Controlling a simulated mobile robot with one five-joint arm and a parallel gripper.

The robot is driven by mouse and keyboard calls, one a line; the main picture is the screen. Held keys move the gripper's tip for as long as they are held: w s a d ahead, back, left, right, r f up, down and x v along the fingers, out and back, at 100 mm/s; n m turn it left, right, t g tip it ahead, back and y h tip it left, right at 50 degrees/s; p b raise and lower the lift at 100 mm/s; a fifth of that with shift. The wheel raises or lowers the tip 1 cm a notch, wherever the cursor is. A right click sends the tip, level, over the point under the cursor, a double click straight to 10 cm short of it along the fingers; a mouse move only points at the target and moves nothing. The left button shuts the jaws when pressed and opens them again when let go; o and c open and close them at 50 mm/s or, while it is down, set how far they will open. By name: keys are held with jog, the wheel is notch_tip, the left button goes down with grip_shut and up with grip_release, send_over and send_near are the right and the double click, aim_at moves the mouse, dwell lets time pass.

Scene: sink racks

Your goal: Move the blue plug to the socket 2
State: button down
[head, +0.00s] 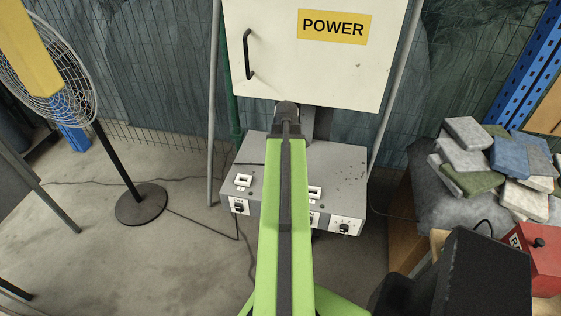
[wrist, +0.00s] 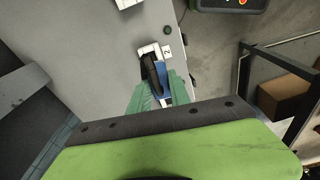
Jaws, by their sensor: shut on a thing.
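The blue plug (wrist: 164,76), with a black part on its left side, is between the green fingers of my gripper (wrist: 160,90) in the wrist view. My gripper is shut on it. Socket 2 (wrist: 148,50) is a white fitting with a "2" label beside it, on a grey box (wrist: 100,40). The plug overlaps the socket's near side; I cannot tell if it is seated. In the head view the grey box (head: 335,165) stands below the POWER cabinet, and my green arm hides the gripper, the plug and part of the box.
In the head view another white socket (head: 244,180) is on the box's left, with knobs on the front. The POWER cabinet (head: 310,60) hangs above. A fan (head: 140,204) stands at left. Stacked cloth-like pieces (head: 490,165) and a red box (head: 535,262) are at right.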

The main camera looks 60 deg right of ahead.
jog(key=shift+w+d+n, duration=0.5)
jog(key=shift+w+d, duration=0.1)
jog(key=shift+d, duration=0.1)
notch_tip(320, 180, down, 6)
jog(key=b, duration=0.6)
jog(key=shift+s, duration=0.1)
dwell(1.0)
jog(key=shift+f+b, duration=0.4)
jog(key=shift+f+b, duration=0.9)
jog(key=shift+f, duration=0.05)
jog(key=c, duration=1.1)
grip_release()
jog(key=shift+r, duration=0.1)
